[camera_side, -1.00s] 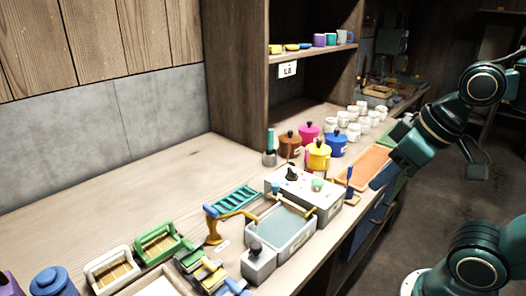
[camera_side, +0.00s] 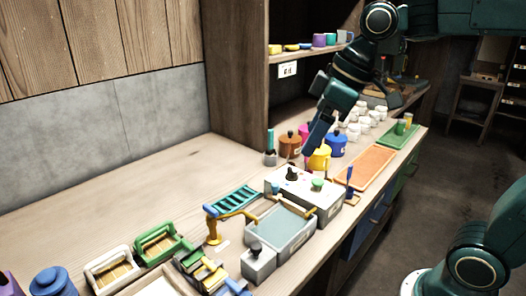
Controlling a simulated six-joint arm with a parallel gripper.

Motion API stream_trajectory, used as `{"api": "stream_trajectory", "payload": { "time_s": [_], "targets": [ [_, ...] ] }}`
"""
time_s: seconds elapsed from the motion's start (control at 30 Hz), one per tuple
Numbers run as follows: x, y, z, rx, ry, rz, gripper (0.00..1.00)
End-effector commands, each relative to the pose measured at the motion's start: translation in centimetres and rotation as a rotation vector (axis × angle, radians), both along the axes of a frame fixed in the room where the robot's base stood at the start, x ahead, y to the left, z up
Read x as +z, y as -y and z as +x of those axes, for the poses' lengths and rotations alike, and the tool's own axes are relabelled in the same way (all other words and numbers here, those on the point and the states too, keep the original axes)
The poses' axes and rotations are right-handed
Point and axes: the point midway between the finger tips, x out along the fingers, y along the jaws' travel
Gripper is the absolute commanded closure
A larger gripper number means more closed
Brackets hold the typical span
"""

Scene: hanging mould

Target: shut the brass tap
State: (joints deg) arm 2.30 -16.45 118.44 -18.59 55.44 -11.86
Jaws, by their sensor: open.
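The brass tap (camera_side: 214,231) stands at the left edge of the small grey sink (camera_side: 284,228). Its spout reaches right over the basin, and a blue piece (camera_side: 211,210) sits on its top left. I cannot tell from this view how far the tap is turned. My gripper (camera_side: 308,155) is open and empty, pointing down above the coloured pots, to the upper right of the tap and well apart from it.
A grey box with a black knob (camera_side: 291,174) stands behind the sink. A teal rack (camera_side: 236,199) lies behind the tap. Yellow (camera_side: 319,157) and blue (camera_side: 337,145) pots stand near my gripper. An orange mat (camera_side: 366,167) lies right.

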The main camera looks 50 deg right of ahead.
Motion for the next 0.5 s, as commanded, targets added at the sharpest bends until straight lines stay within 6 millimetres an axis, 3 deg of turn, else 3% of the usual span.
{"api": "stream_trajectory", "payload": {
  "time_s": [0.27, 0.5],
  "targets": [
    [0.1, -1.2, 6.3, 0.212, -0.026, -0.009, 0.27],
    [-0.9, -1.8, 11.3, 0.397, -0.040, -0.013, 0.27]
  ]
}}
